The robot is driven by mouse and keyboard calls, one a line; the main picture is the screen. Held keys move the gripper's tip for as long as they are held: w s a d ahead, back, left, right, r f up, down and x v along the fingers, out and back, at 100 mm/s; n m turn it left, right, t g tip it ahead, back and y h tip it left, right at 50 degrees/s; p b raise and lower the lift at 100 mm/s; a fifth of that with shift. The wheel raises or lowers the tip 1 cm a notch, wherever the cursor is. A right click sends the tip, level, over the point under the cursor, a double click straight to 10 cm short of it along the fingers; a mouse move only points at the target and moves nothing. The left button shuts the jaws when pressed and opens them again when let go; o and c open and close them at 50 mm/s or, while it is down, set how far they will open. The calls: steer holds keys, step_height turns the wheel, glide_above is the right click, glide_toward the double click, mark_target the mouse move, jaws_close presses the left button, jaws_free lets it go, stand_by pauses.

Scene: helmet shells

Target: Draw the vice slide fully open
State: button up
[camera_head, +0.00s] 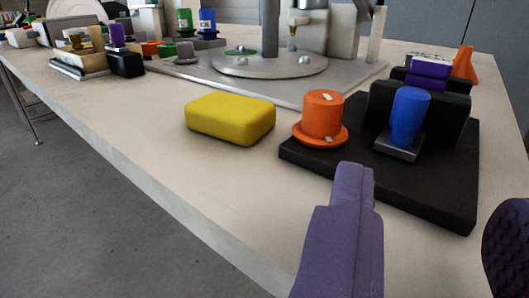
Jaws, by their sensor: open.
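What looks like the vice is a black fixture on a flat black base plate (430,195) at the right. Its upright dark blocks (455,115) stand at the back of the plate, with a purple piece (428,76) behind and between them. A blue rounded post (409,112) stands on a small dark grey foot in front of the blocks and may be the slide's handle. My gripper (436,190) is open and empty. Its two purple fingers are in the foreground, one on either side of the plate's near part, apart from the blue post.
An orange hat-shaped piece (321,116) sits at the plate's left edge. A yellow block (230,117) lies left of it. Behind are a round grey turntable (268,65) and an orange cone (464,64). Other fixtures crowd the far left. The table's near-left strip is clear.

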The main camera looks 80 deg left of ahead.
mark_target(409, 124)
steer(key=b+x, duration=0.2)
steer(key=x, duration=0.5)
steer(key=shift+a, duration=0.1)
jaws_close()
steer(key=shift+s+v, duration=0.2)
steer(key=shift+v, duration=0.85)
steer(key=shift+a, duration=0.2)
jaws_free()
steer(key=shift+d, duration=0.1)
